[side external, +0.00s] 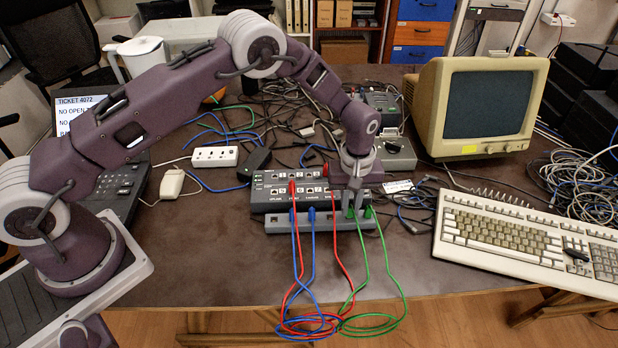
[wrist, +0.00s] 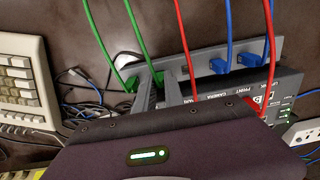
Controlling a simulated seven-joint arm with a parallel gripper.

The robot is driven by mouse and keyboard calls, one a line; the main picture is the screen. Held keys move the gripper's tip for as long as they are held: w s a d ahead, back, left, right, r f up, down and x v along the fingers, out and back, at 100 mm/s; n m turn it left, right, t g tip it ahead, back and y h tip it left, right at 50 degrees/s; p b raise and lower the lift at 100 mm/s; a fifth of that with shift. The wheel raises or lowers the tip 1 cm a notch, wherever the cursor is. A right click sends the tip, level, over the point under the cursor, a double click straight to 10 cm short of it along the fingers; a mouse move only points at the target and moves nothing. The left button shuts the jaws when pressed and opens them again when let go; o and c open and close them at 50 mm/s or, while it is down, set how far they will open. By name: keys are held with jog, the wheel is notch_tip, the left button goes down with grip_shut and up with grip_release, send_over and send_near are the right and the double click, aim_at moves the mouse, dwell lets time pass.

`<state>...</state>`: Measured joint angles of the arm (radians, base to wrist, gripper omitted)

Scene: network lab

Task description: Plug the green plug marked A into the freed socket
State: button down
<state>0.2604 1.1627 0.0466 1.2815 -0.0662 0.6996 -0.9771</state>
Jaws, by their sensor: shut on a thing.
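My gripper (side external: 353,205) points down at the right part of a grey rail (side external: 265,222) in front of a dark switch box (side external: 262,198). In the wrist view my gripper (wrist: 160,78) has its fingers close around a green plug (wrist: 158,77), whose cable runs up out of the picture. A second green plug (wrist: 130,84) stands in the rail just beside the fingers. It also shows in the side view as a green plug (side external: 369,211). The plug held is at the rail; I cannot tell whether it is seated or lifted. No letter A is readable on either plug.
Blue plugs (wrist: 220,66) sit in the rail. Red plugs (side external: 292,187) sit in the switch box. Loops of red, blue and green cable (side external: 310,322) hang over the table's front edge. A monitor (side external: 488,105) and keyboard (side external: 530,235) stand to the right.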

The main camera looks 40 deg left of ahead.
jog(key=shift+r, duration=1.9)
dwell(0.7)
notch_tip(320, 180, up, 4)
send_over(309, 177)
jog(key=shift+w+a+f, duration=0.15)
jog(key=shift+f, duration=1.05)
jog(key=shift+w+a+f, duration=0.1)
jog(key=shift+f, duration=1.1)
jog(key=shift+f, duration=0.85)
dwell(1.1)
